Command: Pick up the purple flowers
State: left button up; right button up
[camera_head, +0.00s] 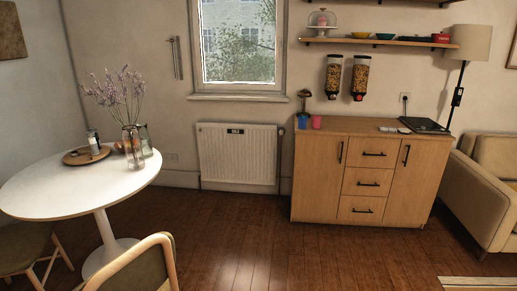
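The purple flowers (118,90) are thin lavender-coloured sprigs that fan out from a clear glass vase (133,148). The vase stands upright near the right edge of the round white table (42,188), at the left of the head view. The lower stems are hard to make out through the glass. Neither of my grippers is in view.
A round wooden tray (71,158) with small items is beside the vase. Chairs (137,267) stand at the table's front. A wooden cabinet (372,150) is along the wall, an armchair (487,200) at right. The middle wooden floor (255,235) is clear.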

aim_at(111, 95)
jog(key=i+l+z, duration=0.15)
jog(key=i, duration=0.65)
jog(key=i+l+z, duration=0.1)
jog(key=i, duration=0.7)
